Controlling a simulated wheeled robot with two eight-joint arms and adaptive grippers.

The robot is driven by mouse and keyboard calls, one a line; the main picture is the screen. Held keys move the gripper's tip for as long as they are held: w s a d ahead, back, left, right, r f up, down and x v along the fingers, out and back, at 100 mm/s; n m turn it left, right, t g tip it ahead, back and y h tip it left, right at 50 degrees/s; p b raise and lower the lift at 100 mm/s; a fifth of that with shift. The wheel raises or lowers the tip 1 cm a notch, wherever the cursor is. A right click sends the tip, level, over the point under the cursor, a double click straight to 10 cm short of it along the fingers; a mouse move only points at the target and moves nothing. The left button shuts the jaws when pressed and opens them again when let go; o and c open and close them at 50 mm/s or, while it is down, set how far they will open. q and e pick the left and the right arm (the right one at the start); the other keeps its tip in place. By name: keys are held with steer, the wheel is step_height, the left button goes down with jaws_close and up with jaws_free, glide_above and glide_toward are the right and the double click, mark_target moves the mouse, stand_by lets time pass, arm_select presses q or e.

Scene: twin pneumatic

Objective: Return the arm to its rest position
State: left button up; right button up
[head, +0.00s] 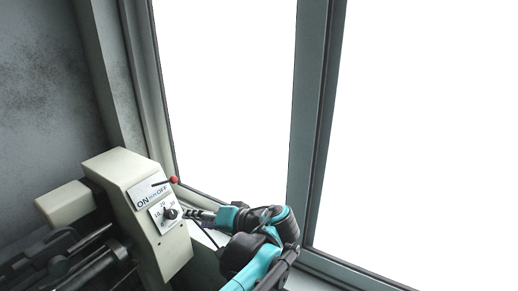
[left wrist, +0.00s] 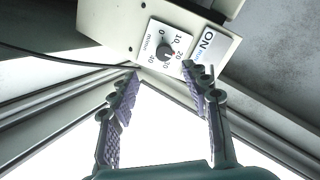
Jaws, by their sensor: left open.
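My left gripper (head: 190,214) is at the lower middle of the head view, with its fingers pointing left toward a black dial knob (head: 171,213). In the left wrist view the two purple-padded fingers (left wrist: 162,76) are spread apart with nothing between them. The knob (left wrist: 165,52) lies just beyond the fingertips on a white numbered plate; whether a finger touches it I cannot tell. The beige control box (head: 118,172) carries this plate and an ON/OFF plate (head: 147,192) with a red-tipped lever (head: 174,180). My right gripper is not in view.
A window with a grey frame (head: 308,110) stands behind and right of the box. Dark rods (head: 90,268) and machine parts lie at the lower left. A dark cable (left wrist: 60,60) runs near the box in the wrist view. A grey wall (head: 40,80) is at the left.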

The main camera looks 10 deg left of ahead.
arm_select(q)
steer(key=s+f+m+h+b, duration=0.1)
steer(key=s+f+h+b, duration=0.3)
steer(key=f, duration=0.7)
steer(key=s+f+m+h+b, duration=0.1)
steer(key=s+f+h+b, duration=0.2)
steer(key=s+f+b, duration=0.5)
steer(key=s+d+f+t+h+b, duration=0.1)
steer(key=d+f+h+b, duration=0.1)
steer(key=f, duration=0.5)
steer(key=s+d+f+t+h+b, duration=0.1)
steer(key=d+f+h+b, duration=0.2)
steer(key=f, duration=0.4)
steer(key=shift+s+d, duration=0.25)
steer(key=shift+s, duration=0.1)
